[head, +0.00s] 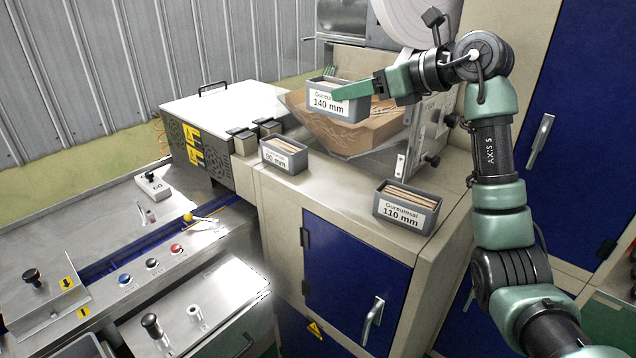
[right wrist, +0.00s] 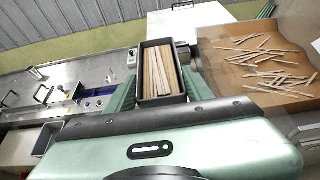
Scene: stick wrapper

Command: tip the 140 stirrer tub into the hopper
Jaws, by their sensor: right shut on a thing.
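The grey tub labelled 140 mm (head: 327,103) is held above the front left part of the hopper (head: 345,136). It looks close to level. In the right wrist view the tub (right wrist: 143,88) has wooden stirrers (right wrist: 161,74) inside. My right gripper (head: 352,92) is shut on the tub, with green fingers at its side. The hopper also shows in the right wrist view (right wrist: 230,72), with several loose stirrers (right wrist: 275,62) scattered on its brown floor. My left gripper is in neither view.
The 90 mm tub (head: 284,156) and the 110 mm tub (head: 406,207) stand on the beige cabinet top (head: 335,195), in front of the hopper. A white paper roll (head: 420,18) is above the hopper. A control panel (head: 150,262) lies at the left.

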